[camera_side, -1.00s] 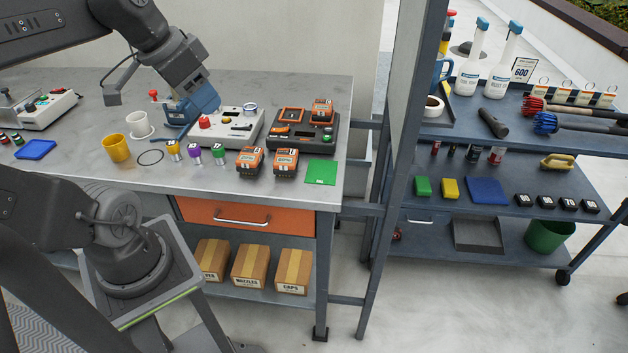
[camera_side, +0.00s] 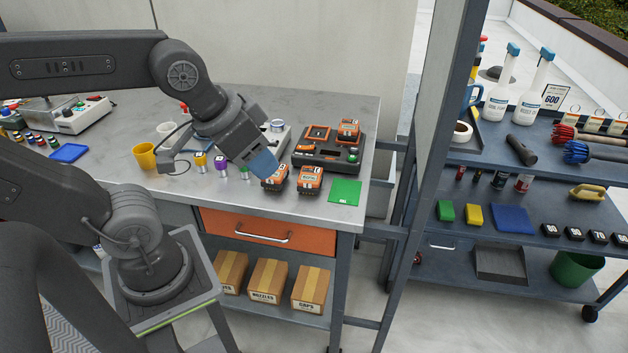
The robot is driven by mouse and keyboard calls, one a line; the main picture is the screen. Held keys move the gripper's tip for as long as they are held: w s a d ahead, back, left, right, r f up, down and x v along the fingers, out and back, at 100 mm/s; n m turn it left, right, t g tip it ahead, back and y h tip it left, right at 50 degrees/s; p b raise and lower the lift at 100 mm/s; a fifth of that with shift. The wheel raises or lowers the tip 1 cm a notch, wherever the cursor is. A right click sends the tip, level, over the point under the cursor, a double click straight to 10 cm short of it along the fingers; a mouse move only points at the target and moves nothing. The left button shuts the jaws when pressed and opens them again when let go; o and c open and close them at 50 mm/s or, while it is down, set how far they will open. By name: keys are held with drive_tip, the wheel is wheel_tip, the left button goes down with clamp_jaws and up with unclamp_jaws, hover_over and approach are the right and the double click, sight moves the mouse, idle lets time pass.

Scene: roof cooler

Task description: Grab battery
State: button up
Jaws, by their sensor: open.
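Two orange-and-black batteries stand on the grey bench near its front edge: a left battery (camera_side: 275,180) and a right battery (camera_side: 309,180). A third battery (camera_side: 348,131) sits in the dark charger (camera_side: 310,158) behind them. My gripper (camera_side: 264,168), with blue fingers, is open just above and behind the left battery and covers part of its top in this view. I cannot tell whether the fingers touch it.
A green pad (camera_side: 345,191) lies right of the batteries. Small purple (camera_side: 221,166) and green-topped pots stand to the left, with a yellow cup (camera_side: 145,156) farther left. A blue-shelved cart (camera_side: 470,260) stands beyond a post at right.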

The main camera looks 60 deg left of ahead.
idle(0.4)
drive_tip(key=o, duration=0.9)
drive_tip(key=n+g+y, duration=0.3)
drive_tip(key=n, duration=0.6)
hover_over(310, 175)
drive_tip(key=s+d, duration=0.3)
wheel_tip(310, 175, down, 10)
drive_tip(key=x, duration=0.8)
drive_tip(key=shift+w, duration=0.3)
drive_tip(key=shift+x, duration=2.8)
